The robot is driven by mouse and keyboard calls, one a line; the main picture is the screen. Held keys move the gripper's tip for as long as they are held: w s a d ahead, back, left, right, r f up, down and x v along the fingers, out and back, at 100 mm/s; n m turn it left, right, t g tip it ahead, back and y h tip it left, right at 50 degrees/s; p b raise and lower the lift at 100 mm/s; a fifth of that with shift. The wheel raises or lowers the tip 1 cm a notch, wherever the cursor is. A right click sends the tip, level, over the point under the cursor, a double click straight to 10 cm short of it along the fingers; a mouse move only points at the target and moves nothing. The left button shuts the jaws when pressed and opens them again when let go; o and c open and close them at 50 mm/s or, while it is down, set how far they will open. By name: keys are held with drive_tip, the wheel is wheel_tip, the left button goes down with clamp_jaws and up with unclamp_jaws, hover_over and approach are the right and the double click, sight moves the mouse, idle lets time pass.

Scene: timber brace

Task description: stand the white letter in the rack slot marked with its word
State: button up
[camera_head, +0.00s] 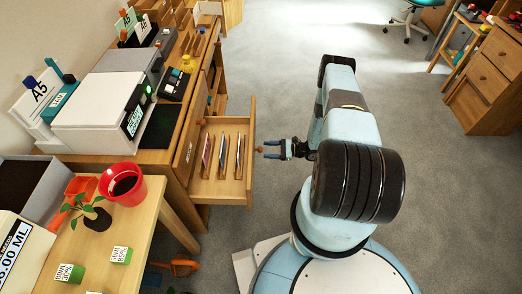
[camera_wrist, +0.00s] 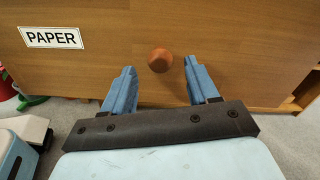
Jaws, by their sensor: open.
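My gripper (camera_head: 271,149) is open in front of a pulled-out wooden drawer (camera_head: 252,125). In the wrist view its two blue fingers (camera_wrist: 159,68) point at the drawer front, one on each side of the round brown knob (camera_wrist: 160,60). The fingers look apart from the knob, with nothing held. Several thin pale pieces (camera_head: 222,153) stand on edge inside the drawer; I cannot tell whether one is the white letter. I cannot make out a rack slot with a readable word.
A printer (camera_head: 98,112) stands on the wooden desk beside the drawer. Grey carpet (camera_head: 262,85) is clear beyond the drawer. A wooden cabinet (camera_head: 495,75) stands far right.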

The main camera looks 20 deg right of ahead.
sight(261, 150)
drive_tip(key=shift+x, duration=2.15)
drive_tip(key=shift+c, duration=0.4)
clamp_jaws()
